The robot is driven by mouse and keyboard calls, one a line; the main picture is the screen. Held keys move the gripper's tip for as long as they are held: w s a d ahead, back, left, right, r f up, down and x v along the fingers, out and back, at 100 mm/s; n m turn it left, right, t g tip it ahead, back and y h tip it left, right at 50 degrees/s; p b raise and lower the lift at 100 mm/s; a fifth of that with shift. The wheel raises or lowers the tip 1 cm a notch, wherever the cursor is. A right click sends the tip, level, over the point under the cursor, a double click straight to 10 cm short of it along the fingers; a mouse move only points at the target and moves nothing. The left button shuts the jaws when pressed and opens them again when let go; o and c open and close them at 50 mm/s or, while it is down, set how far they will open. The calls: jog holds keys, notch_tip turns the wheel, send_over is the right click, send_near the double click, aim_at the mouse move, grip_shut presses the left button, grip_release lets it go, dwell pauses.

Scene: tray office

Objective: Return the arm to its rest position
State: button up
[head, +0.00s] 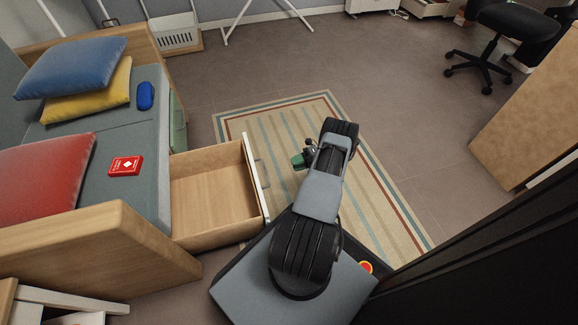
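My arm reaches forward from my base over the striped rug (372,190). Only a small dark part of my gripper (311,148) shows at the left of the arm's far end, and the arm hides the rest. I cannot tell whether the fingers are open or shut. A small green thing (298,161) shows beside it; I cannot tell whether it is held, part of my gripper, or lying on the rug.
A pulled-out, empty-looking wooden drawer (212,203) juts from the daybed close to my arm's left. On the daybed are cushions, a blue case (146,96) and a red card box (125,166). An office chair (490,66) stands far right. Open floor lies beyond the rug.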

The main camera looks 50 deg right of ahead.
jog(key=shift+s+d, duration=0.15)
jog(key=shift+d, duration=0.1)
jog(key=shift+r, duration=0.15)
dwell(0.3)
jog(key=w+a+r+n+g+h+p, duration=0.25)
jog(key=a+r+n+p, duration=0.35)
jog(key=r, duration=0.9)
jog(key=w+a+r+n+g+h+p, duration=0.3)
jog(key=r+n+p, duration=0.4)
jog(key=r, duration=0.8)
jog(key=w+a+r+n+g+h+p, duration=0.1)
jog(key=w+a+r+n+g+p, duration=0.2)
jog(key=a+r+n+p, duration=0.75)
jog(key=s+a+r+n+t+h+p, duration=0.1)
jog(key=s+a+r+n+p, duration=0.3)
jog(key=r, duration=0.8)
jog(key=s+a+r+n+t+h+p, duration=0.2)
jog(key=r+n+p, duration=0.5)
jog(key=r, duration=0.5)
jog(key=s+a+r+n+t+h+p, duration=0.1)
jog(key=s+a+r+n+h+p, duration=0.3)
jog(key=r, duration=0.8)
jog(key=s+a+n+p, duration=0.2)
jog(key=s+a+n, duration=0.1)
jog(key=shift+s, duration=0.15)
